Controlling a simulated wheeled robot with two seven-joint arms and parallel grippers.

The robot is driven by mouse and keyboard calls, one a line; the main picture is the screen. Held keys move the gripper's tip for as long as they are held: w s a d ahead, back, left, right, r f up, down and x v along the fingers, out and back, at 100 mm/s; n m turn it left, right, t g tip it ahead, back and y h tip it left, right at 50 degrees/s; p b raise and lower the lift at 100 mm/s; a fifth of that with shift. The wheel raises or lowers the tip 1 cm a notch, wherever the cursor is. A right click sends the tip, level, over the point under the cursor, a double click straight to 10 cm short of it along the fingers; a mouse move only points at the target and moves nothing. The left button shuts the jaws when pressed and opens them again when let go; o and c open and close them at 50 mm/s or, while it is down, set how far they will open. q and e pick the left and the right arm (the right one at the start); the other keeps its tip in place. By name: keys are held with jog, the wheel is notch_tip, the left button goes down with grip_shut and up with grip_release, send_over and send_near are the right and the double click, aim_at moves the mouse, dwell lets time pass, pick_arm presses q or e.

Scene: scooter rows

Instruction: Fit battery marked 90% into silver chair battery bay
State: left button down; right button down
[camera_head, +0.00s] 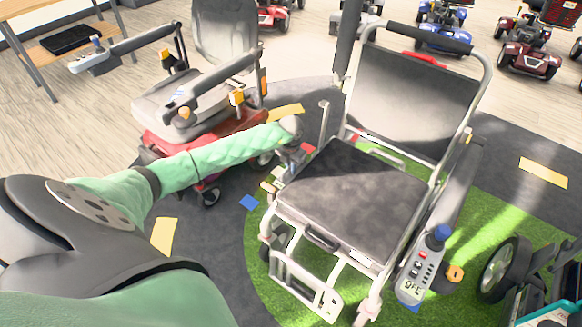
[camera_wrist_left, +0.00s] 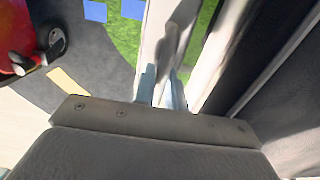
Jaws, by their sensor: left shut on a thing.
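The silver chair (camera_head: 345,195) has a dark seat and backrest in a pale metal frame, and stands right of centre on green turf. My left gripper (camera_head: 297,160) is at the chair's left side, partly hidden by my own forearm and wrist. In the left wrist view its pale fingers (camera_wrist_left: 162,88) are shut on a narrow silver bar (camera_wrist_left: 172,45), close beside the chair's pale frame. I cannot make out a battery marked 90% or the battery bay. My right gripper is not in view.
A red scooter with a grey seat (camera_head: 175,105) stands left of the chair, near my left arm. A controller with a blue knob (camera_head: 423,262) is at the chair's front right. A large wheel (camera_head: 500,268) is at lower right. More scooters (camera_head: 440,25) line the back.

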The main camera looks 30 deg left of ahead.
pick_arm(q)
jog(key=shift+r, duration=0.1)
jog(key=c, duration=1.4)
grip_release()
jog(key=shift+o, duration=0.2)
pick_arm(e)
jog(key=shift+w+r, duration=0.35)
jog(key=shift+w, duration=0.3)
pick_arm(q)
jog(key=shift+r, duration=0.3)
notch_tip(320, 180, up, 6)
jog(key=shift+r, duration=0.5)
